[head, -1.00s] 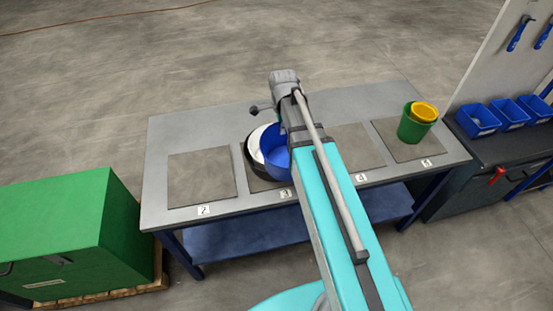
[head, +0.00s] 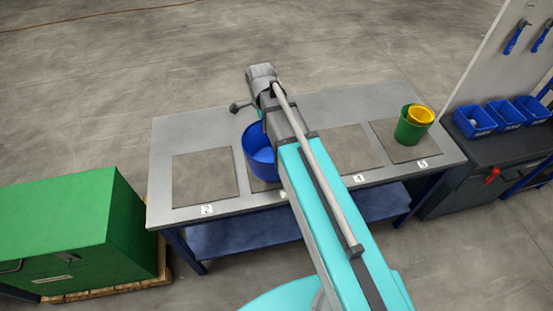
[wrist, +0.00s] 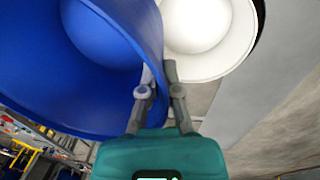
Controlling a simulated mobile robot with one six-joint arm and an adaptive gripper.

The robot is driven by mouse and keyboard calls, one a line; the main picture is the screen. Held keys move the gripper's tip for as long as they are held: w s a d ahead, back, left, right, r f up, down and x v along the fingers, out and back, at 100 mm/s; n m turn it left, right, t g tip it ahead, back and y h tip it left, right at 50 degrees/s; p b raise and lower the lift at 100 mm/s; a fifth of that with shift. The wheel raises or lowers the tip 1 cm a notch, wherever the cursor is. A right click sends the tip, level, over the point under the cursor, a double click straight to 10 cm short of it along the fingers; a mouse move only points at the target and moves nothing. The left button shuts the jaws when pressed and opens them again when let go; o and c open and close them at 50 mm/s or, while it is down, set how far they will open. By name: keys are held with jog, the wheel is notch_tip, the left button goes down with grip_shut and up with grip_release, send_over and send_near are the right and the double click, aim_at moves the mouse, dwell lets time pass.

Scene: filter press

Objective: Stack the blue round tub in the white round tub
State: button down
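The blue round tub (head: 262,157) hangs at my gripper over the left-middle part of the table in the head view. In the wrist view the blue tub (wrist: 95,60) fills the left side, tilted in the picture. My gripper (wrist: 157,72) has its two fingers on either side of the blue tub's wall near the rim, and looks closed on it. The head view hides the white tub behind the blue tub and my arm.
A green tub (head: 407,131) with a yellow tub (head: 420,116) in it stands on the mat at the table's right end. The mat (head: 205,178) marked 2 is empty. Blue bins (head: 474,121) stand on the right bench. A green box (head: 60,225) is at the left.

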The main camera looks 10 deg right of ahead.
jog(key=shift+w+f, duration=0.1)
jog(key=w+d+f+b, duration=0.4)
jog(key=w+f+b, duration=0.5)
jog(key=w, duration=0.3)
jog(key=shift+d, duration=0.4)
jog(key=shift+r, duration=0.1)
